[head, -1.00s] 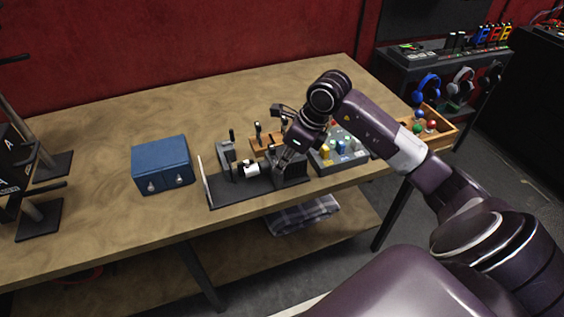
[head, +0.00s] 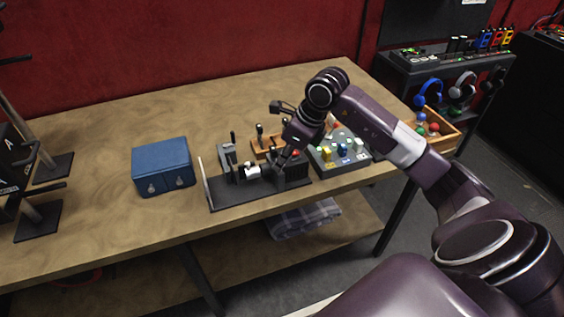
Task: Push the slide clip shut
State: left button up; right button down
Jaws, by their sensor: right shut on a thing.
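The slide clip looks to be the dark fixture (head: 236,193) near the table's front edge, with a flat base, upright dark blocks and a small white piece (head: 252,171) in its middle. My right gripper (head: 276,165) reaches down over the right part of this fixture, just right of the white piece. It is shut on a part of the slide clip. The fingers and dark parts blend together, so the exact contact is hard to see. My left gripper is out of view.
A blue box (head: 162,163) stands left of the fixture. A grey button panel (head: 340,160) with coloured knobs is to the right, and a wooden tray of balls (head: 440,138) beyond it. A wooden block with dark pegs (head: 263,147) sits behind. The table's left middle is clear.

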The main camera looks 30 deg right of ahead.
jog(key=c, duration=2)
grip_release()
jog(key=shift+w, duration=0.25)
jog(key=shift+c, duration=0.2)
jog(key=v, duration=1.2)
